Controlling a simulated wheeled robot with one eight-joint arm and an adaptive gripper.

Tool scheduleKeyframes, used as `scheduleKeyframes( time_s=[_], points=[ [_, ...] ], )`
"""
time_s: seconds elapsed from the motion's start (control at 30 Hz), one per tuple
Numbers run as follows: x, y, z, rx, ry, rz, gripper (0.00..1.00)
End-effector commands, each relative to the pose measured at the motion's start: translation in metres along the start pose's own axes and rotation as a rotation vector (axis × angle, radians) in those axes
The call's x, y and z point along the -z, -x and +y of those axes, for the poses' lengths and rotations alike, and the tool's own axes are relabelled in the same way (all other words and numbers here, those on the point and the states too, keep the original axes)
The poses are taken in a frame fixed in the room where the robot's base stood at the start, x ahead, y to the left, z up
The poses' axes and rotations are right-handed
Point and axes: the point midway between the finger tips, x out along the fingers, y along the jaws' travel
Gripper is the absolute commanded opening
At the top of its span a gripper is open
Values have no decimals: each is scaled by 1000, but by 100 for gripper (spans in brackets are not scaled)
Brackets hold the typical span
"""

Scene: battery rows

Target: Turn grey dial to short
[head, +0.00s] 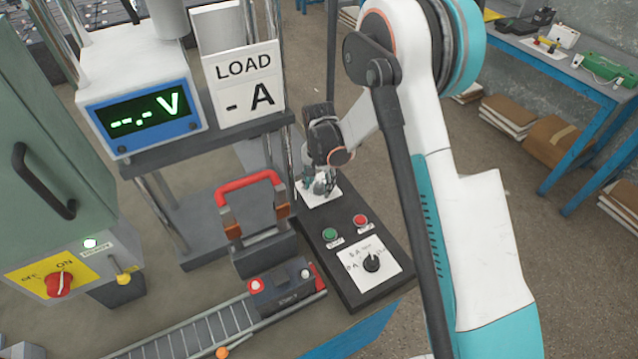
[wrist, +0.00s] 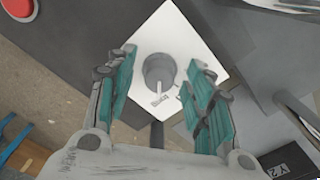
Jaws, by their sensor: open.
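The grey dial (wrist: 160,70) is a round knob on a white plate (wrist: 198,28) in the wrist view. Small dark lettering sits beside the knob, too small to read. My gripper (wrist: 161,60) has its two teal-padded fingers spread, one on each side of the dial in that view, with a gap to both. I cannot tell how far the fingertips are above the plate. In the head view my gripper (head: 321,186) points down over the white plate (head: 312,200) at the far end of the black control panel (head: 362,292), and it hides the dial.
The panel also carries a green button (head: 330,234), a red button (head: 360,221) and a black dial (head: 371,263). A red-handled switch (head: 250,190) stands left of the panel. Behind it are a voltage display (head: 143,110) and a LOAD sign (head: 245,85).

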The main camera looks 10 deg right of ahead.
Motion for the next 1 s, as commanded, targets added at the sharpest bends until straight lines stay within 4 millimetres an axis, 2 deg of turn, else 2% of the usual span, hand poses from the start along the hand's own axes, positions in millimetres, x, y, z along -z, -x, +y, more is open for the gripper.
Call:
scheduleKeyframes(
  time_s=[0.07,0.2,0.27,0.67,1.0],
  points=[
    [0,0,0,0,0,0,46],
    [0,0,0,0,0,0,14],
    [0,0,0,0,0,0,4],
    [0,0,0,0,46,0,4],
    [0,0,0,0,279,0,4]
  ],
)
